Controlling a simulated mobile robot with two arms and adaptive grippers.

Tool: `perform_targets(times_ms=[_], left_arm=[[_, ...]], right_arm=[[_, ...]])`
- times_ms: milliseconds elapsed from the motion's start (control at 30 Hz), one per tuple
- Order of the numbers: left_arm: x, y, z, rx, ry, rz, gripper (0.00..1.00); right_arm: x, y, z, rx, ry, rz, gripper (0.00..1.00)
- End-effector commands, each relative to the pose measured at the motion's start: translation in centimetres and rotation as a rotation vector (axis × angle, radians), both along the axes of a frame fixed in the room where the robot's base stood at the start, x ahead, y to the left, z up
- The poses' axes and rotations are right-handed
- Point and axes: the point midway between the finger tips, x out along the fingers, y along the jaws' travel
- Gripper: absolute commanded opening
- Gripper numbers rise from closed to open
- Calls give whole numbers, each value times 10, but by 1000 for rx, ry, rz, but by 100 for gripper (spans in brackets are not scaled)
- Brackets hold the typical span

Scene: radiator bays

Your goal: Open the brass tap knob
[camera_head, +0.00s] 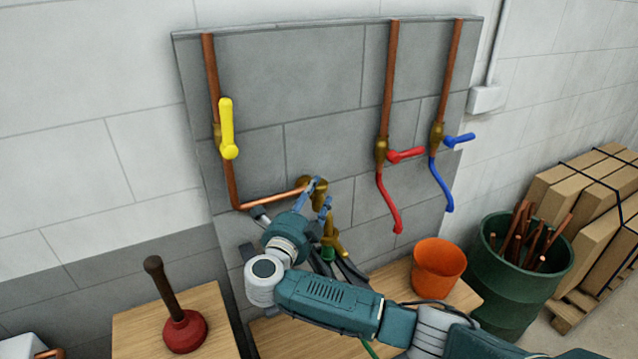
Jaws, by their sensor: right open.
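The brass tap (332,235) is on the grey block wall panel, at the end of the copper pipe (272,200) that runs in from the left. Its rounded brass knob (320,193) is partly covered by the fingers of my right gripper (319,196). The gripper is open, with its blue-tipped fingers at the knob, one on its left and one lower right. I cannot tell whether the fingers touch it. The lower part of the tap is partly hidden by my gripper and wrist. My left gripper is out of view.
Below are an orange bucket (439,266) and a plunger (184,331) on wooden tops. A green barrel (515,285) of copper pipes and stacked boxes (585,195) stand right.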

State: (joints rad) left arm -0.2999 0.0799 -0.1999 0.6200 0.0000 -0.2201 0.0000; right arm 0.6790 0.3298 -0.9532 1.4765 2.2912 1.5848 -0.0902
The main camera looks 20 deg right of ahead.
Motion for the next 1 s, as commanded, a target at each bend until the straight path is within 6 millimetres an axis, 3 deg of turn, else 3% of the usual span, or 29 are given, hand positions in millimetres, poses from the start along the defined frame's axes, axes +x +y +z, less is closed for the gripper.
perform_targets(times_ms=[233, 600, 833, 1000], left_arm=[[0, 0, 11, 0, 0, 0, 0], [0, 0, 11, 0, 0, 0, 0], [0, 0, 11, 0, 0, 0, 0], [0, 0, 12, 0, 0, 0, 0]], right_arm=[[24, -22, 2, -2, -1, 1, 44], [28, -26, 0, 2, -1, 1, 44], [28, -26, -1, 1, 0, 1, 0], [28, -26, -1, 2, 1, 3, 0]])
